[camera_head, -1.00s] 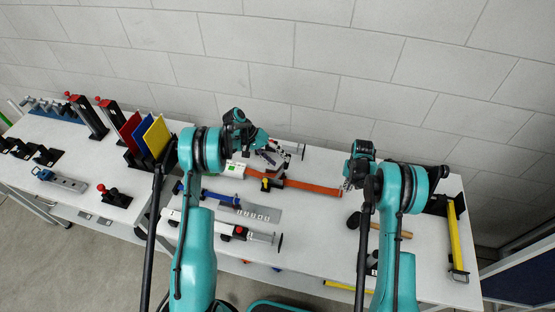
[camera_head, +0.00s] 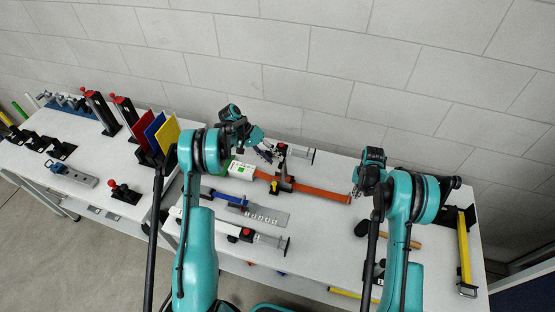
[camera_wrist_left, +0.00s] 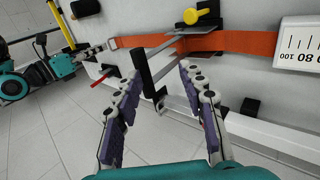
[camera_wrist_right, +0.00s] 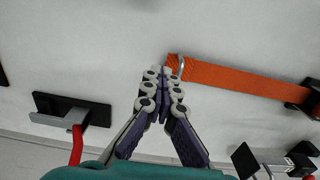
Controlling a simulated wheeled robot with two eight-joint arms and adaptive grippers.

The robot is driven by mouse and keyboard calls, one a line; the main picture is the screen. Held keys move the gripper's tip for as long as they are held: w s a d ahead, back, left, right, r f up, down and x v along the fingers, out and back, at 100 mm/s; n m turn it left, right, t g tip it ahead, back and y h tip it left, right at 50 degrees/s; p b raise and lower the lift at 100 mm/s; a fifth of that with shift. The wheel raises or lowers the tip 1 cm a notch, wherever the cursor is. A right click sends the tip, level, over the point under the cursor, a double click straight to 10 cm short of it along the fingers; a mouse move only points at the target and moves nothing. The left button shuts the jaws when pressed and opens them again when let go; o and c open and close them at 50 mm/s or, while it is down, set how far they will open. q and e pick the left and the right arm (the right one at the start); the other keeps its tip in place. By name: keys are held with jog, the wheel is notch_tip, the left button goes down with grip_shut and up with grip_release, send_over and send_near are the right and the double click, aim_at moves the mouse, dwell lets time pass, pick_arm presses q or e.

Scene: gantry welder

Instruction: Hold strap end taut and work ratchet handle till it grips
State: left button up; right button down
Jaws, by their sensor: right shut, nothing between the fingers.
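The orange strap (camera_head: 325,193) runs across the table from a white box with a scale (camera_wrist_left: 300,42) to a metal hook end (camera_wrist_right: 180,66). The ratchet (camera_head: 284,184) sits on the strap beside a yellow knob (camera_wrist_left: 195,16). Its handle sticks out with a black grip (camera_wrist_left: 146,72). My left gripper (camera_head: 265,152) is open; in the left wrist view its fingers (camera_wrist_left: 158,75) stand either side of the grip, and I cannot tell whether they touch it. My right gripper (camera_wrist_right: 163,76) is shut and empty, its tips right beside the strap's hook end.
A wooden-handled tool (camera_head: 400,242) and a yellow bar (camera_head: 464,250) are at the right. A wall stands close behind the table.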

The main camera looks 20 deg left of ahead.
pick_arm(q)
jog(key=a+r, duration=0.1)
jog(key=a, duration=0.6)
jog(key=shift+a+r, duration=0.2)
jog(key=shift+r, duration=0.1)
jog(key=shift+w, duration=0.1)
dwell(0.4)
jog(key=v, duration=1.2)
